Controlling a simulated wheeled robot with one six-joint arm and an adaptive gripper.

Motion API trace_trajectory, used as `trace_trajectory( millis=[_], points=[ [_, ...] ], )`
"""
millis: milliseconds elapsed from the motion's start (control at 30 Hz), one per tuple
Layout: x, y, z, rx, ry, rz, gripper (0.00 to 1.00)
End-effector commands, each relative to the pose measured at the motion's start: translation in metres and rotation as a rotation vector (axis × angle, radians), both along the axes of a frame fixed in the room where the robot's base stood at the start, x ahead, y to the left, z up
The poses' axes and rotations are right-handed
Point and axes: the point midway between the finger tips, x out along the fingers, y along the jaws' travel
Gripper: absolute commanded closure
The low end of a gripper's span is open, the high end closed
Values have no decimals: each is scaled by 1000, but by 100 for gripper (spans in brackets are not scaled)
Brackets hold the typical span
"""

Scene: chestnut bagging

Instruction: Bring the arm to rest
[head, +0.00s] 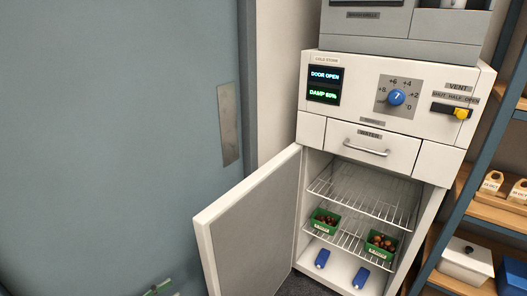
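My gripper cannot be made out in the head view. A small green and grey piece (158,288) shows at the bottom edge, left of the open door. I cannot tell what it is. The cold store cabinet (313,128) stands at the centre right, and its display (324,85) reads "DOOR OPEN" and "DAMP 93%", the figure being hard to read. Its white door (252,225) is swung wide open to the left.
Two green trays of chestnuts, a left one (318,226) and a right one (376,252), sit on the lower wire shelf. Two blue blocks (322,258) (361,277) lie below. The upper wire shelf (365,190) is empty. A wooden rack (480,215) stands at right.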

Motion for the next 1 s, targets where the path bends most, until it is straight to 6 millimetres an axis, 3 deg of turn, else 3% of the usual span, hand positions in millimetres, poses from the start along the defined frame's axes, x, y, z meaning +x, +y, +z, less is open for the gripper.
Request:
trace_trajectory(
  millis=[367, 567, 767, 1000],
  points=[
    [11, -34, -47, -9, 108, 22, 57],
    [17, -67, -89, -13, 206, 48, 57],
    [17, -118, -151, -11, 350, 94, 57],
    [-4, -205, -245, 17, 570, 203, 57]
  ],
)
